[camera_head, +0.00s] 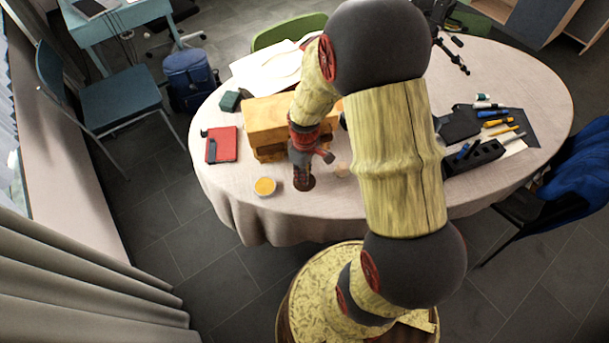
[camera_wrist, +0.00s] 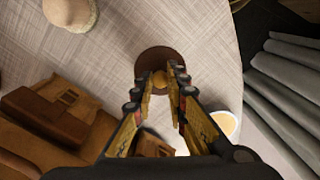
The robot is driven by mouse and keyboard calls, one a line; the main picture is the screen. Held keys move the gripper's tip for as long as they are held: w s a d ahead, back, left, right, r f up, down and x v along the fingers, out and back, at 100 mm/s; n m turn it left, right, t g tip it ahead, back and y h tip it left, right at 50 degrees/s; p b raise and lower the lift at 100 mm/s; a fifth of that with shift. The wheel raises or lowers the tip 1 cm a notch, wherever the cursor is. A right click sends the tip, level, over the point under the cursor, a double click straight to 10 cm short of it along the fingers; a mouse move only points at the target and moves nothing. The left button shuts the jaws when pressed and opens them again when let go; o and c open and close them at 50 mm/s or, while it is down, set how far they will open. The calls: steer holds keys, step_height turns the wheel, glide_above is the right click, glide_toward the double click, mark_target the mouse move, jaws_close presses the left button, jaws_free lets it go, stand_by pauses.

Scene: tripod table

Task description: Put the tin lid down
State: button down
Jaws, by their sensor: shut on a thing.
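The tin lid is a brown round disc (camera_wrist: 152,58) with a small gold knob. My gripper (camera_wrist: 160,82) is shut on the lid, its fingertips at the knob. In the head view the lid (camera_head: 304,184) shows below my gripper (camera_head: 303,168), near the front edge of the table. I cannot tell whether the lid touches the cloth. A small white round container with orange-yellow contents (camera_head: 265,187) stands to the left of the lid; it also shows in the wrist view (camera_wrist: 228,124), partly hidden by my gripper.
A wooden box-like object (camera_head: 270,120) stands just behind my gripper. A red notebook (camera_head: 221,145) lies left. A pale round-topped object (camera_wrist: 70,12) stands nearby. A black holder (camera_head: 473,158) and several pens lie right. Bare cloth (camera_wrist: 205,30) surrounds the lid's far side.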

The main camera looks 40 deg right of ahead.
steer(key=shift+f, duration=0.1)
steer(key=c, duration=1.8)
jaws_free()
steer(key=shift+o, duration=0.2)
steer(key=s+a+r+m+t+p, duration=0.1)
steer(key=a+r+p, duration=0.15)
steer(key=r, duration=1.05)
steer(key=s+a+r+m+t+p, duration=0.1)
steer(key=a+r+p, duration=0.15)
steer(key=r, duration=0.95)
steer(key=s+a+r+m+t, duration=0.2)
steer(key=s+a+r+t, duration=0.1)
steer(key=s+a+r, duration=0.4)
steer(key=s+r, duration=0.3)
steer(key=r, duration=0.2)
steer(key=shift+s+r+m+t+b, duration=0.2)
steer(key=shift+m+t+b, duration=0.1)
steer(key=shift+m+b, duration=0.1)
